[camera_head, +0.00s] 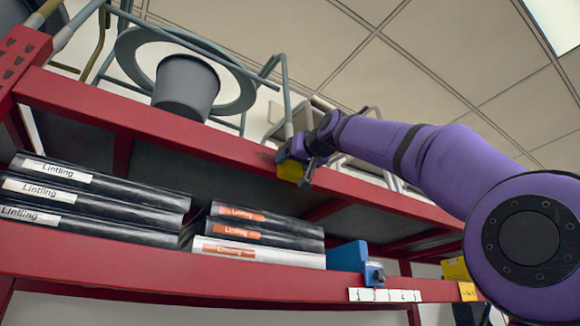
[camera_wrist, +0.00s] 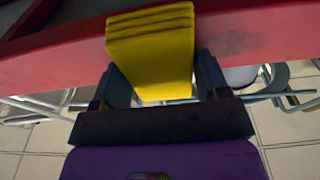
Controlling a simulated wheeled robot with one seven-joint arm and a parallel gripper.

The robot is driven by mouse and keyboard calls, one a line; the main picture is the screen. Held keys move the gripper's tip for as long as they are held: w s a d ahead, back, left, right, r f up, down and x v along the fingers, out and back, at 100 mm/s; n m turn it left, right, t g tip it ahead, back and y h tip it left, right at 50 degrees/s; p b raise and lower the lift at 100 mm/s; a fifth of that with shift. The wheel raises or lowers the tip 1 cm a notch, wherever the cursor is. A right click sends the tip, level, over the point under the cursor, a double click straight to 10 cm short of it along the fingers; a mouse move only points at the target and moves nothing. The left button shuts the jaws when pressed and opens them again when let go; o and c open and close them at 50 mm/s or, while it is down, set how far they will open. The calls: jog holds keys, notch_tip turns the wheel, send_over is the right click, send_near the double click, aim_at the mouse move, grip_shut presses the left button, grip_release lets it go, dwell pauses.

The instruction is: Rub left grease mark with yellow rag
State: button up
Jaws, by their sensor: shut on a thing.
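My gripper (camera_head: 303,160) is shut on a folded yellow rag (camera_head: 290,171) at the upper red shelf beam (camera_head: 150,125). In the wrist view the layered yellow rag (camera_wrist: 150,50) sits between the two dark fingers of my gripper (camera_wrist: 158,80), its far end over the red beam (camera_wrist: 50,65). The rag appears at or against the beam face; I cannot tell whether it touches. A faint dark smudge, perhaps a grease mark (camera_head: 264,157), shows on the beam just left of the rag. In the wrist view a faint dark patch lies right of the rag. No other mark is clear.
Black binders labelled Lintling (camera_head: 90,195) and a second stack (camera_head: 260,235) lie on the lower shelf. A blue block (camera_head: 347,256) stands to their right. A grey bucket (camera_head: 186,87) and metal frames stand above the upper beam. A numbered white strip (camera_head: 385,295) is on the lower beam.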

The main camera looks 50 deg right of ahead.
aim_at(252, 152)
jog(key=shift+w+a, duration=0.5)
jog(key=shift+a, duration=1.2)
jog(key=shift+w+a, duration=0.5)
jog(key=shift+a, duration=1.25)
jog(key=shift+w+a, duration=0.5)
jog(key=shift+a, duration=1.2)
jog(key=v, duration=0.6)
jog(key=shift+r, duration=0.35)
jog(key=shift+s, duration=0.15)
jog(key=v, duration=0.2)
jog(key=shift+s+a+r, duration=0.15)
jog(key=shift+s, duration=0.25)
jog(key=shift+f+x, duration=0.2)
jog(key=shift+x, duration=1.45)
jog(key=shift+f+x, duration=0.2)
jog(key=shift+x, duration=1.5)
